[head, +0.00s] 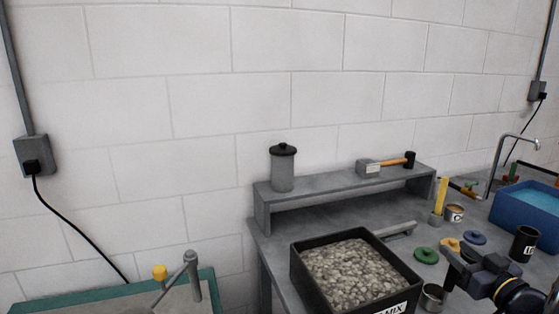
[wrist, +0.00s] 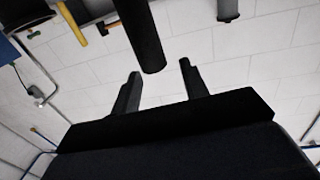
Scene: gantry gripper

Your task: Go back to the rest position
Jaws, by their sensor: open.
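My gripper (wrist: 160,69) is open in the wrist view, its two dark fingers apart. A dark cylindrical shape (wrist: 141,32) reaches down from the top edge towards the gap between the fingers. I cannot tell what it is or whether it touches them. The fingers do not press on it from both sides. In the head view my dark arm and gripper (head: 460,262) show at the lower right, above the bench, beside the black tray. The fingers are too small there to read.
A black tray of gravel (head: 297,268) stands on the grey bench. Behind it, a raised shelf (head: 330,185) holds a grey lidded canister (head: 283,170) and a hammer (head: 398,161). At right are a blue basin (head: 512,222), a dark cup (head: 525,243), a tin (head: 454,213) and a green disc (head: 426,256).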

